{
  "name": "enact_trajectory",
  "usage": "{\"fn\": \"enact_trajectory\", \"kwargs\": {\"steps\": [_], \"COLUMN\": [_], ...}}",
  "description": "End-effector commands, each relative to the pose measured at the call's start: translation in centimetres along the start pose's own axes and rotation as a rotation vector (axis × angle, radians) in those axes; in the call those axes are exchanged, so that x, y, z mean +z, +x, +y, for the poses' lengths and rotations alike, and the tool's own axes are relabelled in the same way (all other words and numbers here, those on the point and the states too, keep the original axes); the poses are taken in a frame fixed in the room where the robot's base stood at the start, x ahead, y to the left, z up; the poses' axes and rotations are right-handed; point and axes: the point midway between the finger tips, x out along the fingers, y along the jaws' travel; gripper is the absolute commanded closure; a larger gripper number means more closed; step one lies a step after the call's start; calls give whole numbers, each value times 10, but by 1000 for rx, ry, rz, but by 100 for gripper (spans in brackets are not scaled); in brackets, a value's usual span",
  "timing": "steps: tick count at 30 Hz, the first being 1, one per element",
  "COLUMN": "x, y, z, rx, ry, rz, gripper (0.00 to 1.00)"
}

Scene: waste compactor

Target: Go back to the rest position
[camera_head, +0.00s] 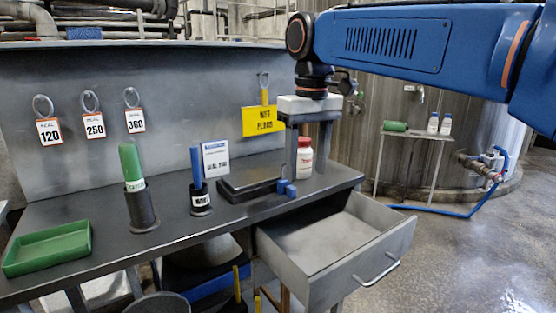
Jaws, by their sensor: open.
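My gripper (307,166) hangs from my blue arm at the upper right, pointing down with its two grey fingers apart. A white bottle with a red cap (305,160) stands upright on the bench and shows between the fingers. It is not gripped; I cannot tell whether it is between the fingers in depth or behind them. The dark workbench (165,243) runs below the gripper. Its drawer (330,238) is pulled open and looks empty.
On the bench are a green tray (47,250), a green-handled tool in a dark holder (141,210), a blue-handled one (199,195), and a flat black device (250,182). Numbered tags and a yellow tag (263,121) hang behind. Open floor lies at the right.

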Motion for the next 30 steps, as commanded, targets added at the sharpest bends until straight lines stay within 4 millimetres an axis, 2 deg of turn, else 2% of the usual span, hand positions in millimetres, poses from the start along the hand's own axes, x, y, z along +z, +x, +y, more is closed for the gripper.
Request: {"fn": "enact_trajectory", "kwargs": {"steps": [5, 11, 15, 21, 30], "x": [26, 73, 114, 173, 255], "y": [12, 40, 68, 115, 197], "z": [20, 48, 68, 87, 98], "rx": [4, 13, 25, 48, 91], "ry": [48, 129, 200, 299, 442], "rz": [31, 88, 137, 206, 306], "gripper": [47, 47, 47, 47, 47]}}
